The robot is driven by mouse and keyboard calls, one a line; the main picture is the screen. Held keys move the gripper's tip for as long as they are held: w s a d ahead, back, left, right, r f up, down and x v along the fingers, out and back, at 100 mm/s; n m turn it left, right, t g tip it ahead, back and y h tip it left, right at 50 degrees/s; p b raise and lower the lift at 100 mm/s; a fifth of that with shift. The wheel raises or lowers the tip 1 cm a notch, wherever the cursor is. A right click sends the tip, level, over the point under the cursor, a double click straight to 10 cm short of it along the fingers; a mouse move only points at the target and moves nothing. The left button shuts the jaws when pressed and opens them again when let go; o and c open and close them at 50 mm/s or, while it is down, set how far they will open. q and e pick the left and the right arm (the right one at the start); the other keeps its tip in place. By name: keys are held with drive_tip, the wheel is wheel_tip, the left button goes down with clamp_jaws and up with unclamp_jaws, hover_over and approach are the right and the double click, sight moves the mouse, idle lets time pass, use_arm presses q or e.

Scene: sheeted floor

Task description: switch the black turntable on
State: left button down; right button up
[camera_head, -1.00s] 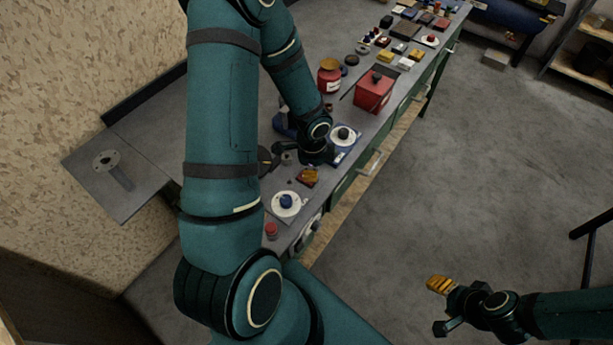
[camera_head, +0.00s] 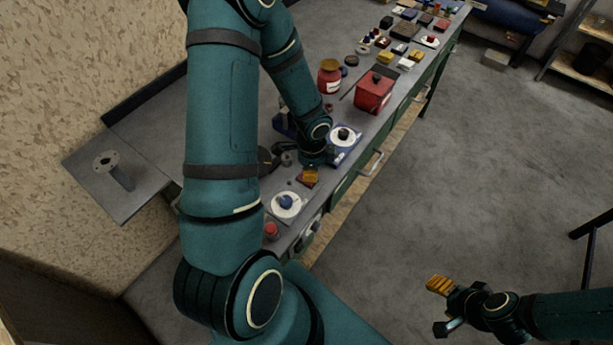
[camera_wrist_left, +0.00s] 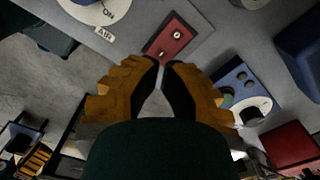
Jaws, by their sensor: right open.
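A dark round thing (camera_head: 267,161), perhaps the black turntable, is partly hidden behind my left arm in the head view. My left gripper (camera_head: 311,174) is low over the bench by a small red panel (camera_head: 303,182). In the left wrist view the red panel (camera_wrist_left: 173,39) has two small metal fittings and lies just beyond the fingertips (camera_wrist_left: 161,66). Those tips are close together with a narrow gap and hold nothing visible; contact with the panel is unclear. My right gripper (camera_head: 438,306) is open and empty over the floor, away from the bench.
A white dial with a blue knob (camera_head: 286,202) and a red button (camera_head: 271,230) are nearer on the bench (camera_head: 335,185). A blue unit with a white dial (camera_head: 345,140), a red box (camera_head: 374,94) and a red jar (camera_head: 329,76) stand farther along.

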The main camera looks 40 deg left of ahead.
use_arm(q)
drive_tip(key=shift+f+b, duration=1.7)
drive_tip(key=shift+f, duration=0.15)
idle(0.9)
drive_tip(key=shift+r, duration=0.1)
drive_tip(key=shift+r+p, duration=2.95)
drive_tip(key=shift+r, duration=0.5)
